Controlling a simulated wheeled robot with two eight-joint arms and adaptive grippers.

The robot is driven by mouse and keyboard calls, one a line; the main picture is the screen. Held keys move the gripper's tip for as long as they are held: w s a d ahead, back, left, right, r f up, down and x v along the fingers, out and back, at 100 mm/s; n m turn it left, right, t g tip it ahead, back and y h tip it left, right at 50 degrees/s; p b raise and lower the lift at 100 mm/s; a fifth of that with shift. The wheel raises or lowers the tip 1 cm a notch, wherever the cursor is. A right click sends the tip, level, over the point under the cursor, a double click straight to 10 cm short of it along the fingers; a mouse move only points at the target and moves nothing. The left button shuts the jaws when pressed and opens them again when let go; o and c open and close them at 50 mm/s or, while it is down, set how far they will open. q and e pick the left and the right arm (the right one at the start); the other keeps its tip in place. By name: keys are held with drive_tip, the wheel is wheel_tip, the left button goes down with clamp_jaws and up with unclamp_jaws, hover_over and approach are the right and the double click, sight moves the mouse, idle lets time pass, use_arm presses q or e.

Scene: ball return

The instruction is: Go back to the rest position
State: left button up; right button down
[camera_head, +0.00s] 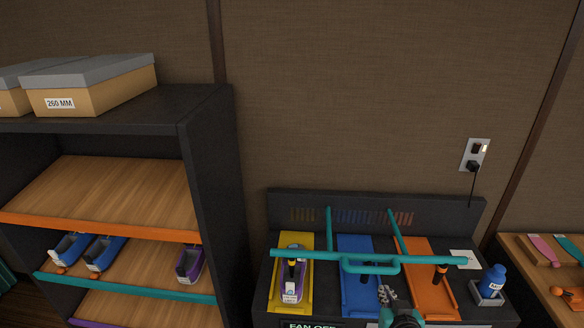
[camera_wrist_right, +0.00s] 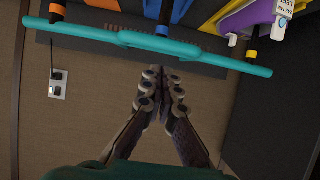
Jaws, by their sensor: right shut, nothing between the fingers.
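My right gripper (camera_wrist_right: 160,85) is shut and empty, its fingertips together just below the teal bar (camera_wrist_right: 200,54) in the right wrist view. In the head view my right gripper (camera_head: 388,296) shows at the lower edge, in front of the dark station. The teal bar (camera_head: 330,257) spans the station there. A purple shoe (camera_head: 292,283) sits on the yellow plate (camera_head: 277,295) at the station's left. It also shows in the right wrist view (camera_wrist_right: 253,14). The blue plate (camera_head: 356,290) and orange plate (camera_head: 423,252) look empty of shoes. My left gripper is not in view.
A dark shelf (camera_head: 212,200) with several shoes stands at the left, boxes (camera_head: 95,83) on top. A wall outlet (camera_head: 475,155) has a plugged cord. A wooden table (camera_head: 530,284) is at the far right.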

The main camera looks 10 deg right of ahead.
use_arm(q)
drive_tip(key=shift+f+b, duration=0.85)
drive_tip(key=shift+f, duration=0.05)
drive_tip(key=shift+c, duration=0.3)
use_arm(e)
drive_tip(key=s+a+f+n+g+y, duration=0.1)
drive_tip(key=s+a+n+g+y, duration=0.2)
drive_tip(key=a, duration=1.1)
drive_tip(key=s+g, duration=0.2)
drive_tip(key=s, duration=0.3)
drive_tip(key=shift+a, duration=0.3)
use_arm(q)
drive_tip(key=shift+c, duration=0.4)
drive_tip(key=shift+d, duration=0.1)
use_arm(e)
drive_tip(key=shift+s+d, duration=0.1)
drive_tip(key=shift+d, duration=0.05)
